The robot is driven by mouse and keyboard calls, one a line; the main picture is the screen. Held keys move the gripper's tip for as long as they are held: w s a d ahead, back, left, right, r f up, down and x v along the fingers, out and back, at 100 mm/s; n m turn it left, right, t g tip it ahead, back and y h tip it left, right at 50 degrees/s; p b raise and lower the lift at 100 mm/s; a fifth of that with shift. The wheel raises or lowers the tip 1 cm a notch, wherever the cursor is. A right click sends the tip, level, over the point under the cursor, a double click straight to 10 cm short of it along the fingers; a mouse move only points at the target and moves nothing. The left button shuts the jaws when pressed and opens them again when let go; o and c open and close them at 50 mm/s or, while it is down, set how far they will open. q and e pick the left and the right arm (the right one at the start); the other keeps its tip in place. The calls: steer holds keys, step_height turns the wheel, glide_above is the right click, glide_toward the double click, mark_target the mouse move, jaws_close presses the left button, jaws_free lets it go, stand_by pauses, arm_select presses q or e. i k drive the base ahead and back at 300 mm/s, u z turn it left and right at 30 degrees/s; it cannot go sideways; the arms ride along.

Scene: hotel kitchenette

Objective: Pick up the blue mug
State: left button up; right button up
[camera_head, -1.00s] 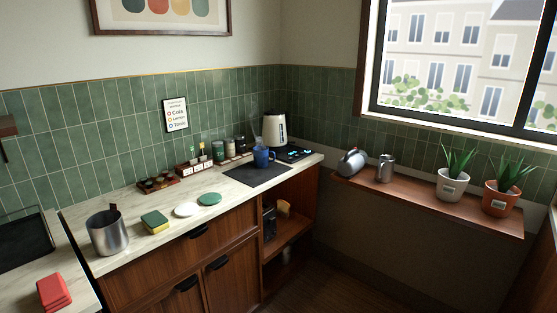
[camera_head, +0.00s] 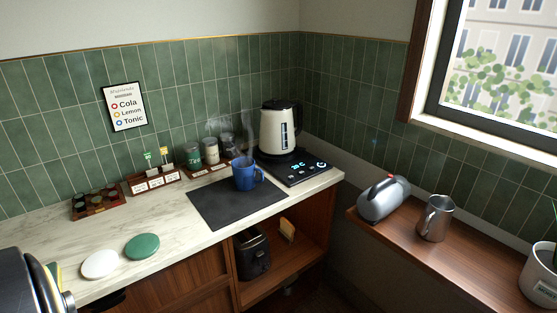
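The blue mug (camera_head: 244,174) stands upright on the dark mat (camera_head: 222,210) on the marble counter, near the kettle. Its handle points to the right, and steam rises above it. Part of my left arm shows at the lower left edge, over the counter's front. Neither gripper's fingers are in view.
A cream kettle (camera_head: 279,130) stands behind the mug, beside a black control panel (camera_head: 300,167). Several jars (camera_head: 212,152) and a small labelled rack (camera_head: 152,181) are behind the mat. White (camera_head: 100,264) and green (camera_head: 142,246) discs lie at left. The counter's front is clear before the mat.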

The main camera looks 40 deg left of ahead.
mark_target(245, 179)
steer(key=u, duration=0.65)
steer(key=i, duration=1.15)
steer(key=u, duration=1.2)
